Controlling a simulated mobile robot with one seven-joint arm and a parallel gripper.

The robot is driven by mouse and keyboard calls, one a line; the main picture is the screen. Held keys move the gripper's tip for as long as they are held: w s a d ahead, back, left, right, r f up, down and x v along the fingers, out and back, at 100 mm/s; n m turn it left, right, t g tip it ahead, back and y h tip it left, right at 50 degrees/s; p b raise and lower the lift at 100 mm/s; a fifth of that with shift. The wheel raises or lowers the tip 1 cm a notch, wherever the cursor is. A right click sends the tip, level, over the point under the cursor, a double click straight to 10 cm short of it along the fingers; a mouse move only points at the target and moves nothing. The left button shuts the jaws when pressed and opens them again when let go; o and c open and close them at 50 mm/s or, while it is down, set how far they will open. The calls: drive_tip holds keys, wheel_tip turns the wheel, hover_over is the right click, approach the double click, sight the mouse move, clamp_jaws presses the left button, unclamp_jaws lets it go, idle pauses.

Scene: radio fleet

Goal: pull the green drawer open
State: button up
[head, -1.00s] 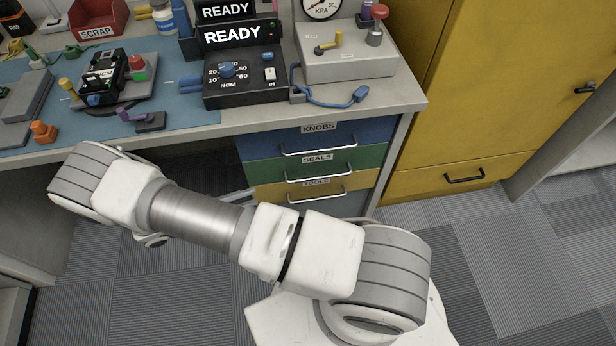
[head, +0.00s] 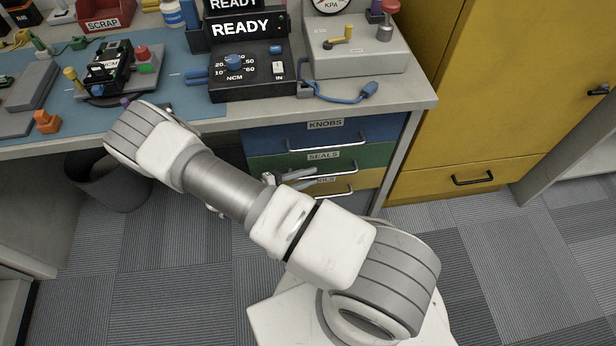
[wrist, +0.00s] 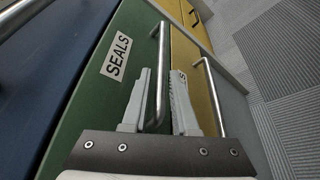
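The green drawer (head: 376,154), labelled SEALS, is the second one down under the bench and looks shut, flush with its neighbours. Its metal bar handle (head: 346,171) shows in the head view, its left part hidden by my gripper. In the wrist view the green drawer front (wrist: 92,110) fills the middle left. There its handle (wrist: 161,50) runs lengthwise between the two fingers of my gripper (wrist: 164,73). The fingers are apart, one on each side of the bar, the left one closer to it. I cannot tell whether either touches it.
The blue KNOBS drawer (head: 270,138) is above, and a yellow drawer (head: 362,181) is below with its own handle (wrist: 213,95) near my right finger. A yellow cabinet (head: 470,110) stands at the right. A dark bin (head: 105,185) is under the bench. Carpet in front is open.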

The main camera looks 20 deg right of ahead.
drive_tip(key=shift+d, duration=0.1)
clamp_jaws()
idle(1.4)
